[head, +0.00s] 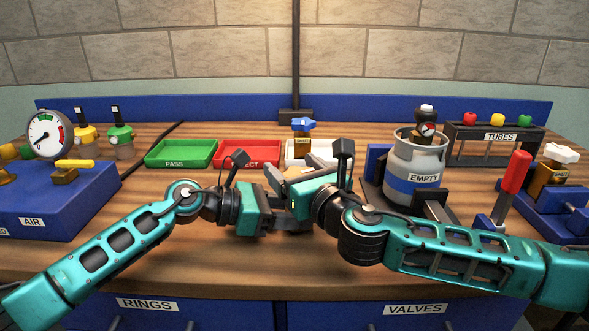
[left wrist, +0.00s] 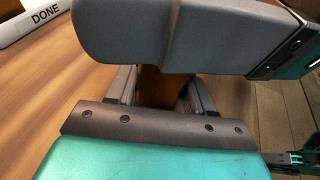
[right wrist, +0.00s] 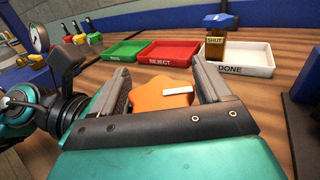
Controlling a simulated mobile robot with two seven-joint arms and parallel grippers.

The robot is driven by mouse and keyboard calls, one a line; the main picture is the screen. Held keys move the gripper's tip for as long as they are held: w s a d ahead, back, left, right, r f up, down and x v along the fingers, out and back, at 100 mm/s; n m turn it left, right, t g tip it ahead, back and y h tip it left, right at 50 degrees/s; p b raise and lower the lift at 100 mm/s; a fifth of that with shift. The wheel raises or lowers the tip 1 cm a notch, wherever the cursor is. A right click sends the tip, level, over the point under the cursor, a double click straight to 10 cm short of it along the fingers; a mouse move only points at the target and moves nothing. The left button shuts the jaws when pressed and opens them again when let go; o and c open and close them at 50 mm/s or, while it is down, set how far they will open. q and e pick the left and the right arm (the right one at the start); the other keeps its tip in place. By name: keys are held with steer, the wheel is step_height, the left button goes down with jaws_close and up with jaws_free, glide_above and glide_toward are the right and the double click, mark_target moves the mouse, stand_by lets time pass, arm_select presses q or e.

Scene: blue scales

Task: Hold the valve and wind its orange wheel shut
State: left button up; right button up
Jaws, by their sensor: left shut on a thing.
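The valve's orange wheel (right wrist: 160,97) lies between the spread fingers of my right gripper (right wrist: 165,85); a white bar on its top points right. The right gripper is open around the wheel; whether a finger touches it, I cannot tell. The brown valve body (left wrist: 153,88) shows in the left wrist view, with my left gripper (left wrist: 158,90) shut on it and a grey finger of the right gripper crossing above. In the head view the left gripper (head: 268,208) and right gripper (head: 292,208) meet above the front of the table, hiding most of the valve.

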steer(key=c, duration=0.7)
steer(key=shift+h, duration=0.3)
steer(key=m+t+h, duration=0.1)
steer(key=m+h, duration=0.2)
steer(key=h, duration=0.1)
steer(key=shift+d+t, duration=0.15)
steer(key=shift+t, duration=0.25)
steer(key=shift+w+d+m+h, duration=0.1)
steer(key=shift+d+m+h, duration=0.05)
steer(key=shift+m+h, duration=0.8)
steer(key=shift+d+m+h, duration=0.15)
steer(key=shift+m+h, duration=0.4)
steer(key=shift+h, duration=1)
steer(key=o, duration=1)
steer(key=shift+c, duration=0.2)
